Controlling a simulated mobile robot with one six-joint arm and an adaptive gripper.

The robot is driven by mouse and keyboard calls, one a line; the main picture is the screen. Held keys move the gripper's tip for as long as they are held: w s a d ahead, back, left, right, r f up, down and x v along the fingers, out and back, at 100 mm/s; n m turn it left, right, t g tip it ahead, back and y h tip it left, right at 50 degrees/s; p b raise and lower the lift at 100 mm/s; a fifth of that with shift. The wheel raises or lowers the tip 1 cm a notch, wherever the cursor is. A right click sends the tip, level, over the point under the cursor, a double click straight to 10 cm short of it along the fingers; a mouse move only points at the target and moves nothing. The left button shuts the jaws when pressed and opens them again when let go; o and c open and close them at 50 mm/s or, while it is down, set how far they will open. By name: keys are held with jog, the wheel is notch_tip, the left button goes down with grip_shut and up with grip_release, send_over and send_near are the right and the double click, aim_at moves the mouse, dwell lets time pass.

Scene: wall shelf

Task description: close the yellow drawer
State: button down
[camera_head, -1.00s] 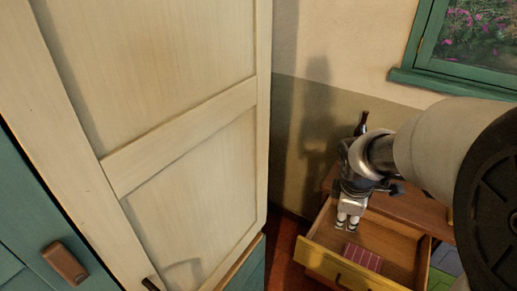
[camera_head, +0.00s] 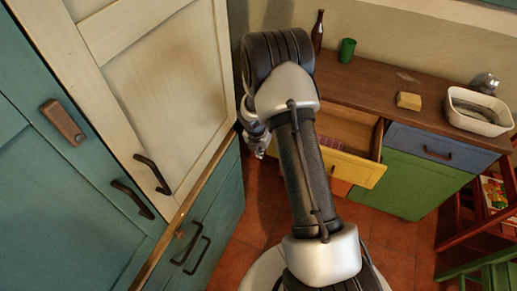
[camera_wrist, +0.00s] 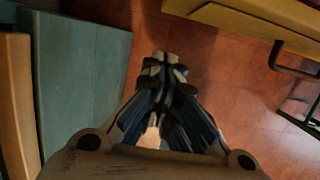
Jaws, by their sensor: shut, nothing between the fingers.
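The yellow drawer (camera_head: 352,169) stands pulled out from the wooden-topped cabinet, to the right of my arm in the head view. Its inside shows, with a red striped thing (camera_head: 331,143) in it; my arm hides its left part. In the wrist view the yellow drawer front (camera_wrist: 252,20) with its dark handle (camera_wrist: 290,62) is at the upper right. My gripper (camera_head: 261,152) is shut and empty, left of the drawer and apart from it. In the wrist view my gripper (camera_wrist: 163,58) points down over the tiled floor.
A cream door (camera_head: 165,80) and teal cabinet (camera_head: 210,225) stand close on the left. The wooden top (camera_head: 375,88) holds a bottle (camera_head: 318,32), green cup (camera_head: 347,50), yellow block (camera_head: 409,101) and white basin (camera_head: 478,110). A blue drawer (camera_head: 437,147) is shut. Red floor lies in front.

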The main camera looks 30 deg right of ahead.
jog(key=w+d+f+b, duration=0.2)
jog(key=w+d+f, duration=0.1)
jog(key=d+f, duration=0.1)
jog(key=shift+w+f+b, duration=0.25)
jog(key=shift+f+b, duration=0.05)
jog(key=shift+f, duration=0.35)
